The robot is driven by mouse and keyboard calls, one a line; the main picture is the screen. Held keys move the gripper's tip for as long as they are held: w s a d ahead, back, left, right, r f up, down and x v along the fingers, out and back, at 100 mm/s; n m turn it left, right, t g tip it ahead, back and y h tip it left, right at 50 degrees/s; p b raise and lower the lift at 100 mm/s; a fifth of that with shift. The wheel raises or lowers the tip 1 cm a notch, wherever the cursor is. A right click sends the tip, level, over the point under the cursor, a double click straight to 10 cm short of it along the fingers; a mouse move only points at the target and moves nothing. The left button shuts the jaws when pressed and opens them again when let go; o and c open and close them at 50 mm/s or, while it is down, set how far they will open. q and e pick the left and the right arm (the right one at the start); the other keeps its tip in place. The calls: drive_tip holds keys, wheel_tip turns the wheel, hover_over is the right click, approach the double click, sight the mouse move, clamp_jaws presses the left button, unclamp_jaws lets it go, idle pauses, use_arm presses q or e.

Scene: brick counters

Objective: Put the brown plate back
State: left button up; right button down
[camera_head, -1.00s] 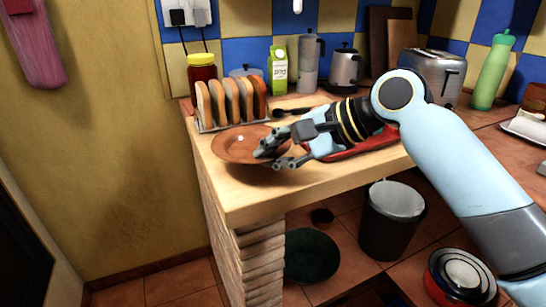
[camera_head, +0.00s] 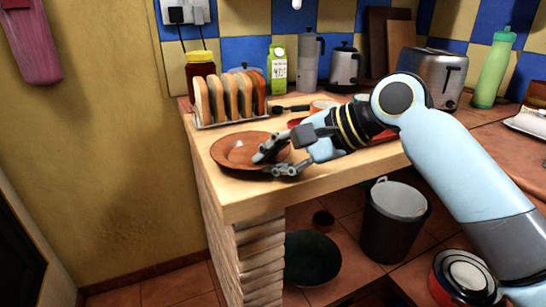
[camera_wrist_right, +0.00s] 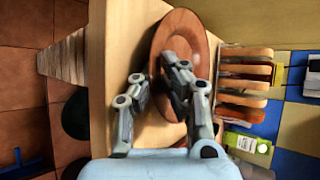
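The brown plate (camera_head: 232,151) lies near the front left end of the wooden counter, in front of the toast rack. My right gripper (camera_head: 267,165) is at the plate's right front edge, its fingers parted. In the right wrist view the plate (camera_wrist_right: 195,32) passes behind the fingers; one finger of my right gripper (camera_wrist_right: 152,75) is over the plate and the other is outside its rim. I cannot tell whether either finger touches the plate. My left gripper is not in view.
A toast rack (camera_head: 232,122) with several bread slices stands behind the plate. A red-brown jar, green carton (camera_head: 277,70), moka pot and kettle line the wall. A toaster (camera_head: 432,76) stands to the right. A dark bin (camera_head: 392,222) is below the counter.

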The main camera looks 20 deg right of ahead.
drive_tip(key=shift+f, duration=0.4)
drive_tip(key=shift+s+f, duration=0.3)
drive_tip(key=shift+f, duration=0.35)
drive_tip(key=c, duration=1.4)
unclamp_jaws()
drive_tip(key=shift+w+a, duration=0.1)
drive_tip(key=shift+w, duration=0.1)
drive_tip(key=v, duration=1.2)
drive_tip(key=shift+r, duration=0.3)
